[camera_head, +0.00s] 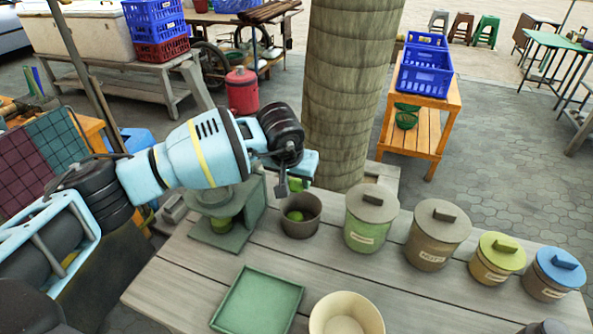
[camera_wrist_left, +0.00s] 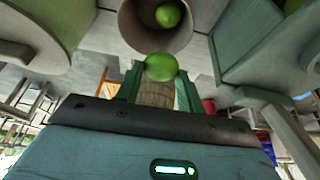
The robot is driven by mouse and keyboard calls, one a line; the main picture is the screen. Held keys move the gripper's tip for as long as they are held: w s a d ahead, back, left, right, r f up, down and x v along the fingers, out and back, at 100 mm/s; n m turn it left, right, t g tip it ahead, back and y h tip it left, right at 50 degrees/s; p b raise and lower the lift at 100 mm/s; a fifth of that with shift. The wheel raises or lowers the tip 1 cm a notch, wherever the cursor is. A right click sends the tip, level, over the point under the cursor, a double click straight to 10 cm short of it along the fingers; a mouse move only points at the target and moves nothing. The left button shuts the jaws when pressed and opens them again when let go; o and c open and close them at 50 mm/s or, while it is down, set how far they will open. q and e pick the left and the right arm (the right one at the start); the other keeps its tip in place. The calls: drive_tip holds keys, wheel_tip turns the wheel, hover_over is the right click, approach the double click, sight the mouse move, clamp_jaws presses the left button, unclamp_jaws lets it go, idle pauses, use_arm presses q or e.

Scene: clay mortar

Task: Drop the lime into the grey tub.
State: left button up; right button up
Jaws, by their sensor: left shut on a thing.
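The grey tub (camera_head: 300,231), a small dark round pot, stands on the plank table with one lime (camera_head: 294,215) inside it. It also shows in the left wrist view (camera_wrist_left: 133,30), with the inner lime (camera_wrist_left: 168,14). My left gripper (camera_head: 295,185) is above the tub's back rim, fingers pointing down. In the left wrist view my left gripper (camera_wrist_left: 160,82) is shut on a second lime (camera_wrist_left: 161,67), held between its two green fingers. My right gripper is out of view.
A green press-like stand (camera_head: 222,232) is close left of the tub. A lidded green canister (camera_head: 370,230) and a brown one (camera_head: 432,247) stand to its right. A flat green tray (camera_head: 258,301) and a cream bowl (camera_head: 345,318) lie in front.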

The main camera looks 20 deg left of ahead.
use_arm(q)
drive_tip(key=shift+f, duration=0.3)
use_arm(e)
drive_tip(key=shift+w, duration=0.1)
use_arm(q)
drive_tip(key=o, duration=1.1)
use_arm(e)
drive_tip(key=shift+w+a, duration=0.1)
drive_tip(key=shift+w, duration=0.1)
use_arm(q)
drive_tip(key=v, duration=0.8)
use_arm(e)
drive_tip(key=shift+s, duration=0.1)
use_arm(q)
drive_tip(key=shift+f, duration=0.1)
